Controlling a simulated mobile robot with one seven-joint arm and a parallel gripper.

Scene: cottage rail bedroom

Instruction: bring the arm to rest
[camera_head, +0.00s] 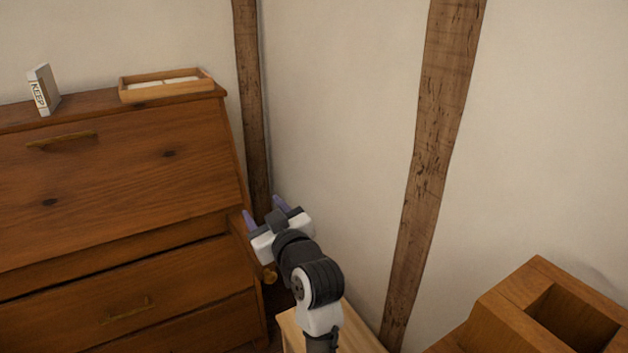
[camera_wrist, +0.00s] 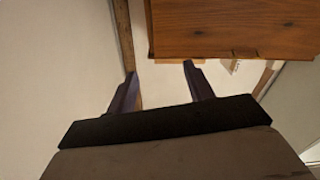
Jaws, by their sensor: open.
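My gripper (camera_head: 265,214) is open, its two purple fingers apart with nothing between them. In the head view my arm reaches up from the bottom centre, and the gripper is in front of the corner beside the wooden dresser (camera_head: 110,190). In the wrist view the gripper's fingers (camera_wrist: 158,84) point towards the dresser (camera_wrist: 230,25), which fills the upper right. I cannot tell how far the fingers are from the dresser's side.
A shallow wooden tray (camera_head: 167,91) and a small upright block marked KEEP (camera_head: 43,90) stand on the dresser. Timber posts (camera_head: 432,150) line the wall. A pale wooden surface (camera_head: 358,335) lies under my arm; a wooden piece with a square opening (camera_head: 500,318) stands at lower right.

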